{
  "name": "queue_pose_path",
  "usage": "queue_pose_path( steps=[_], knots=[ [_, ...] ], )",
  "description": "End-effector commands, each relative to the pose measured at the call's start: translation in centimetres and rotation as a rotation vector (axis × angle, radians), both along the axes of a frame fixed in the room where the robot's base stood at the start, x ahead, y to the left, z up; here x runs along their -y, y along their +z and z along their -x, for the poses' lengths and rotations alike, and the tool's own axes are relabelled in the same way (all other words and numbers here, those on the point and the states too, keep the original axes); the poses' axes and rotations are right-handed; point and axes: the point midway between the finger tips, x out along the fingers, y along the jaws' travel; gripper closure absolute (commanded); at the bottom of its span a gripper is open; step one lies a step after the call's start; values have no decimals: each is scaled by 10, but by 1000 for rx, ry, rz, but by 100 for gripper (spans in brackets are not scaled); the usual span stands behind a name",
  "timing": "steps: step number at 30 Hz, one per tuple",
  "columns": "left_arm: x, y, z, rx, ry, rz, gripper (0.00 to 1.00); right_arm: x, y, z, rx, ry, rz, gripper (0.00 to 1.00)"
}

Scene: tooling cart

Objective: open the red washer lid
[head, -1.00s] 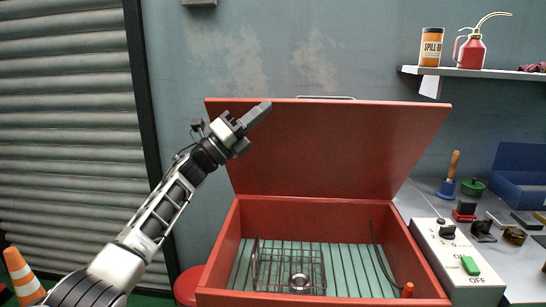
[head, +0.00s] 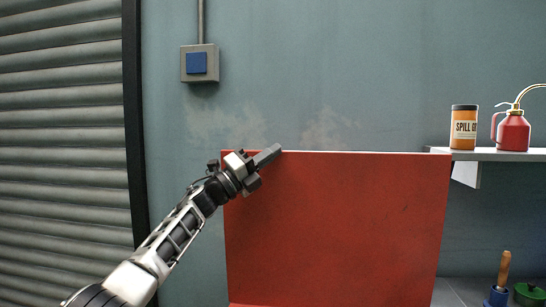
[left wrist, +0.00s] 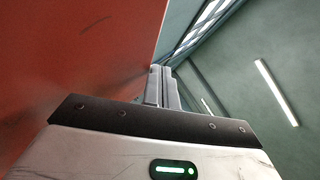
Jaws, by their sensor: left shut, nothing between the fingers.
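The red washer lid (head: 340,225) stands raised, close to upright, with its flat inner face towards me in the head view. The washer basin below it is out of the frame, apart from a thin red strip at the bottom. My left gripper (head: 268,156) is shut and empty at the lid's upper left corner, its fingertips near the top edge. In the left wrist view the shut fingers (left wrist: 163,88) point along the red lid face (left wrist: 75,60), which fills the left side. I cannot tell whether they touch it. My right gripper is not in view.
A shelf (head: 515,154) at the right holds an orange-labelled can (head: 464,128) and a red oil can (head: 513,132). A roller shutter (head: 60,130) is at the left.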

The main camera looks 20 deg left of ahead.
Motion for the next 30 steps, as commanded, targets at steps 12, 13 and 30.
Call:
queue_pose_path(
  steps=[12, 13, 30],
  knots=[
    [0, 2, 0, 3, -1, 1, 100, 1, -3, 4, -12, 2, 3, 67],
    [0, 2, 1, 4, -1, 0, 100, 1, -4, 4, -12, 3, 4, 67],
    [-60, -52, 58, 1, 3, -3, 100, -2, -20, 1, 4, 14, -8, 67]
  ],
)
